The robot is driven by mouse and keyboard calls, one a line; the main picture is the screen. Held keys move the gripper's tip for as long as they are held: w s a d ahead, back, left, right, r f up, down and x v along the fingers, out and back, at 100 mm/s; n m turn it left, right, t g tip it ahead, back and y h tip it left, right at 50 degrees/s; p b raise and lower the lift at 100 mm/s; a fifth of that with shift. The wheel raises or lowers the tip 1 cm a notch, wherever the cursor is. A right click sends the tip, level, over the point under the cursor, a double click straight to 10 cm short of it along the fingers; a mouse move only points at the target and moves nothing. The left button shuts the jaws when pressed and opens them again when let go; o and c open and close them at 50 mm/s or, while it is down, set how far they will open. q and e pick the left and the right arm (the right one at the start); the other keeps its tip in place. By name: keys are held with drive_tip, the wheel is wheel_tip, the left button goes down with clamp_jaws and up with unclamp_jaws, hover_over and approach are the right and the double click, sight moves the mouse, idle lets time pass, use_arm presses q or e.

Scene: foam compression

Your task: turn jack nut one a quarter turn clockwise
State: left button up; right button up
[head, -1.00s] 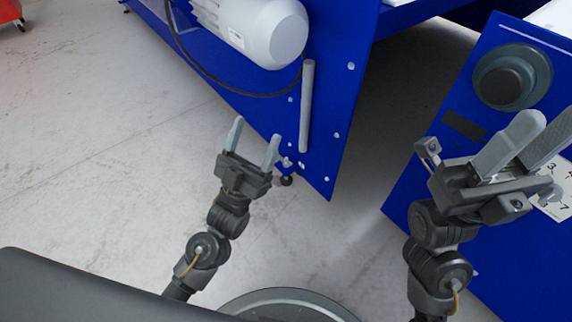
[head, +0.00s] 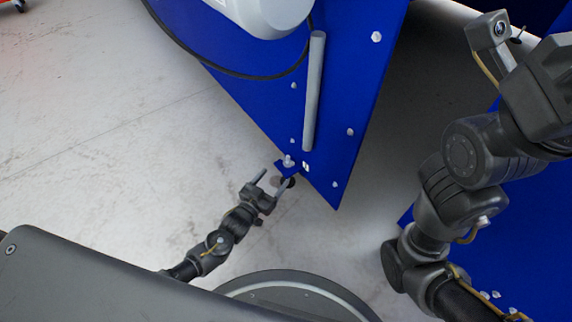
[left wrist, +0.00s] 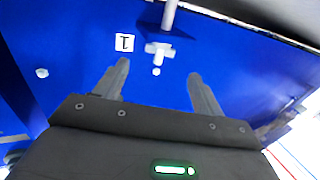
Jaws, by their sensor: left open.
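Jack nut one, a small pale metal fitting (left wrist: 158,50), is on the blue panel beside a white label marked "1" (left wrist: 124,42). In the head view the nut (head: 289,160) and label (head: 306,166) are at the lower end of the blue machine panel. My left gripper (head: 276,178) is open and empty, close below the nut. In the left wrist view its two fingers (left wrist: 159,86) are spread, with the nut beyond the tips and roughly between them. No contact shows. My right gripper's body (head: 545,90) is at the right edge; its fingers are out of frame.
The blue machine panel (head: 340,110) carries a grey rod (head: 314,90), bolts and a pale motor (head: 265,12) with a black cable. A second blue cabinet (head: 520,230) is at the right, behind my right arm.

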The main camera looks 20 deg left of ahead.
sight(287, 162)
use_arm(q)
drive_tip(key=b+x, duration=0.3)
drive_tip(key=x, duration=0.4)
drive_tip(key=shift+w+f+b, duration=0.1)
drive_tip(key=shift+f+b, duration=0.1)
drive_tip(key=shift+b, duration=0.1)
drive_tip(key=shift+w+d+r, duration=0.15)
drive_tip(key=shift+w, duration=0.4)
